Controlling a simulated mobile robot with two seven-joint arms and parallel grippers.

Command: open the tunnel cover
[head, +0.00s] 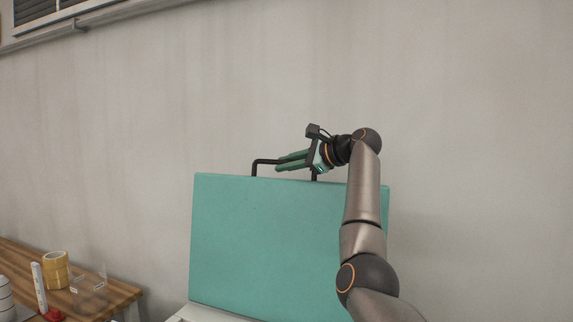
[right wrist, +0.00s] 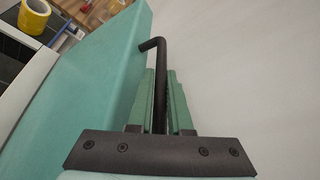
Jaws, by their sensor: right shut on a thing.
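The tunnel cover (head: 265,240) is a large teal panel standing upright in the middle of the head view. A black bar handle (head: 262,161) sits along its top edge. My right gripper (head: 278,161) is at this handle, its green fingers around the bar. In the right wrist view the cover (right wrist: 95,75) is on the left, and the handle (right wrist: 159,75) runs between the two fingers of my right gripper (right wrist: 161,90), which is shut on it. My right arm hides part of the cover's right side. My left gripper is not in view.
A wooden table (head: 110,291) is at the lower left. On it are a yellow tape roll (head: 56,270), a white upright stick (head: 39,287) and a clear holder (head: 88,285). A light surface (head: 200,313) lies below the cover. A plain grey wall (head: 470,120) is behind.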

